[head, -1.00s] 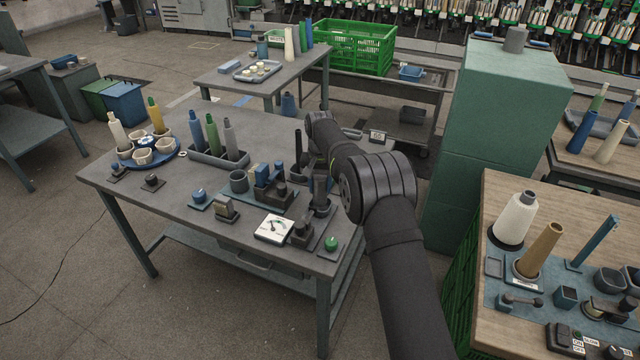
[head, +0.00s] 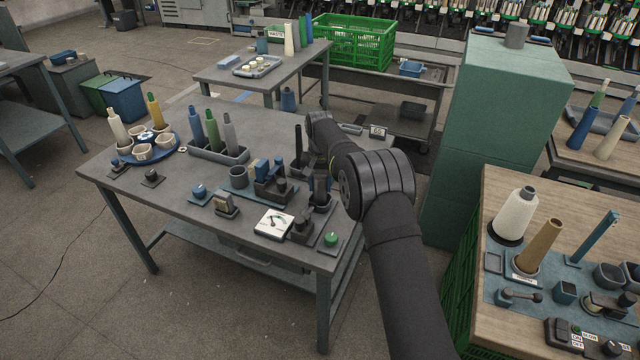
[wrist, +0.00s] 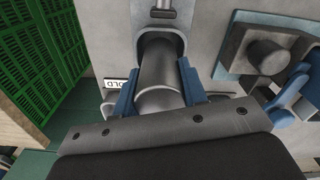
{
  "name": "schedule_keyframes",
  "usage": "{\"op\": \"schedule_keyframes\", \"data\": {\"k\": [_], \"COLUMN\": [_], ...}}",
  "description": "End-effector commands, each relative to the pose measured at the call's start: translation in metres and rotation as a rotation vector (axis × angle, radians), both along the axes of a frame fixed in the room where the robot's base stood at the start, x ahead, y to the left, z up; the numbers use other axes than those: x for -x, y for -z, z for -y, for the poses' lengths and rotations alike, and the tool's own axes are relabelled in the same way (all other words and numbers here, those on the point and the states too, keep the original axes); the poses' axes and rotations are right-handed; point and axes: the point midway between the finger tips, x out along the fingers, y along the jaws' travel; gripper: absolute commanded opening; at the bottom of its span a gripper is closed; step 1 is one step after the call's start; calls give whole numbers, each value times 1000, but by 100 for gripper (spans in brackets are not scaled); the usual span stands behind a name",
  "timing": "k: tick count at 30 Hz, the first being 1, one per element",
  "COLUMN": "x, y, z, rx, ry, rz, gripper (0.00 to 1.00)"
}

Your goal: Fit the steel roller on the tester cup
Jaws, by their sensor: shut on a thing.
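My gripper (wrist: 158,86) has its two blue fingers shut on the steel roller (wrist: 158,62), a smooth grey cylinder, in the wrist view. The roller's far end lies against or inside a rounded, pale-rimmed recess; I cannot tell whether it touches. In the head view my arm reaches over the right part of the grey table, and the roller is not clearly visible. A dark open cup (head: 239,178) stands left of my arm; I cannot tell for certain whether it is the tester cup.
A dial box (head: 274,222) and a green button (head: 331,239) are near the table's front. Blue-and-black blocks (head: 268,182) stand beside my arm. A rack of cones (head: 218,150) stands farther left. A tall green cabinet (head: 495,130) rises to the right.

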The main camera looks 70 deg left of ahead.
Motion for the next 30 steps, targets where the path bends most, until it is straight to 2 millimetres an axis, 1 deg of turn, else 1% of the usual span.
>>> {"op": "schedule_keyframes", "data": {"k": [12, 30], "x": [0, 0], "y": [10, 13], "z": [0, 0], "rx": [0, -1], "ry": [0, 0], "rz": [0, 0], "gripper": [7, 7]}}
